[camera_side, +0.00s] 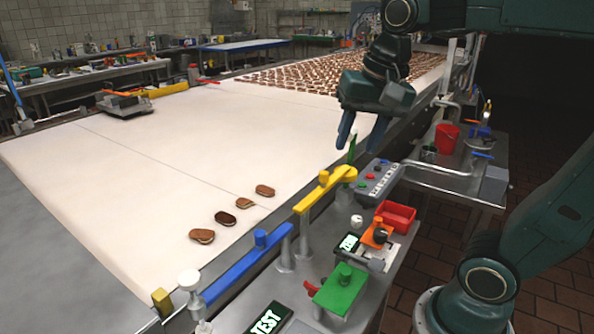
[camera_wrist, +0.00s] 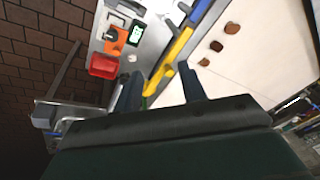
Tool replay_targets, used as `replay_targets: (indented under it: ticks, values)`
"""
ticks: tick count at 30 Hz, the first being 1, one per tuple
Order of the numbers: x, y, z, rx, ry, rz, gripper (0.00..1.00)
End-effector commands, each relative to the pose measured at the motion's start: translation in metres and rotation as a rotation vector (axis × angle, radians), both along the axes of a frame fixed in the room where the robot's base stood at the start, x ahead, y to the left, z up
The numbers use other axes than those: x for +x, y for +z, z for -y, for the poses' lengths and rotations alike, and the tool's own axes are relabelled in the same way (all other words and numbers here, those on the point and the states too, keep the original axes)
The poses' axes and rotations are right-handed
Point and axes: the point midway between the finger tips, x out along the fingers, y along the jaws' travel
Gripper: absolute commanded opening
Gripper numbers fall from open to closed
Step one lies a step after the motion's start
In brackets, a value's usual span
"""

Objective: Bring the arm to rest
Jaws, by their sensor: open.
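My gripper (camera_side: 363,134) is open and empty in the side view. It hangs in the air, fingers pointing down, over the right edge of the white conveyor belt (camera_side: 150,165). In the wrist view, my gripper's two fingers (camera_wrist: 160,88) stand apart with nothing between them. Several sandwich cookies lie in a row on the belt near its front right: a tan one (camera_side: 202,236), a dark one (camera_side: 225,218), a small brown one (camera_side: 244,203) and a brown one (camera_side: 265,190). They are well apart from the gripper.
A yellow rail (camera_side: 322,190) and a blue rail (camera_side: 248,262) line the belt's edge. A side table holds a red tray (camera_side: 395,216), a green box (camera_side: 341,290) and a grey control panel (camera_side: 381,180). Many cookies (camera_side: 300,75) cover the far belt. The middle belt is clear.

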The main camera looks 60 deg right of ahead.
Motion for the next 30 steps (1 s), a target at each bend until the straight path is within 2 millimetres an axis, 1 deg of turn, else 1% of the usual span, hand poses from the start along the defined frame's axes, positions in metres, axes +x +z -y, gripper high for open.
replay_targets:
  ticks: [1, 9, 15, 21, 30]
  values:
    - [-0.009, -0.004, -0.004, -0.02, 0.073, 0.02, 0.41]
    - [-0.046, -0.033, -0.019, -0.154, 0.478, 0.122, 0.41]
    - [-0.065, -0.051, -0.026, -0.243, 0.694, 0.178, 0.41]
    - [-0.071, -0.059, -0.028, -0.281, 0.778, 0.196, 0.41]
    - [-0.071, -0.059, -0.028, -0.283, 0.782, 0.197, 0.41]
